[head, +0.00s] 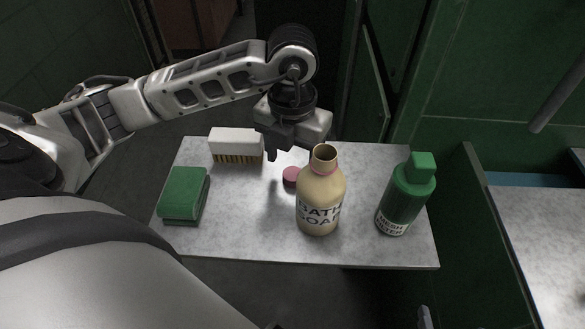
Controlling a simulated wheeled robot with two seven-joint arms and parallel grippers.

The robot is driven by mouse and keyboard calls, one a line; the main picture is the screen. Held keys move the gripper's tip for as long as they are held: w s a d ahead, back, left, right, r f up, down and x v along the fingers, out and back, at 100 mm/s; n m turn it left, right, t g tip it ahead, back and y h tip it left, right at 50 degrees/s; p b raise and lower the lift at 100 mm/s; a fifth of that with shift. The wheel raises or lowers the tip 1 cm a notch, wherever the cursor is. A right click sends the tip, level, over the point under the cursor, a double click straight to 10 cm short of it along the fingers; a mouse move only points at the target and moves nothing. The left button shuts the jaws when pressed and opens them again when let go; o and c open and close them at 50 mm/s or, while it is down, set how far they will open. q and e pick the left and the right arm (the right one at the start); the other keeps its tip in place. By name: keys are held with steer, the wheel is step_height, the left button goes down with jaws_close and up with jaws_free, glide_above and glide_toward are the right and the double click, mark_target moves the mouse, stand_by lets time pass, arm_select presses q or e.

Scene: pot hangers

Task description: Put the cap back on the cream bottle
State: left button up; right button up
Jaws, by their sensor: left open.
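The cream bottle (320,200), labelled "BATH SOAP", stands upright on the marble table (255,240) with its neck open and a pink ring at the neck's base. A small pink cap (291,177) lies on the table just left of the bottle, behind its shoulder. My left gripper (290,150) points down above the table, behind the bottle and above the cap. It is open and holds nothing that I can see; one finger shows clearly and the other is partly hidden behind the bottle's neck. My right gripper is not in the picture.
A green bottle (407,195) with a green cap stands right of the cream bottle. A green sponge block (184,194) lies at the left, and a white brush (236,146) at the back left. The front left of the table is clear. Green cabinets border the right side.

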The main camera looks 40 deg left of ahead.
mark_target(293, 173)
arm_select(q)
step_height(293, 173, down, 3)
steer(key=shift+d+f, duration=0.1)
stand_by(0.3)
steer(key=c, duration=1)
steer(key=shift+c, duration=0.2)
steer(key=shift+r, duration=0.85)
step_height(293, 173, up, 2)
steer(key=shift+w+r, duration=0.1)
steer(key=w+a+b, duration=0.1)
steer(key=w+a, duration=0.3)
steer(key=w, duration=0.3)
steer(key=w+a+b, duration=0.1)
steer(key=w+a, duration=0.4)
steer(key=w, duration=0.3)
steer(key=shift+a+b, duration=0.25)
steer(key=shift+b, duration=0.1)
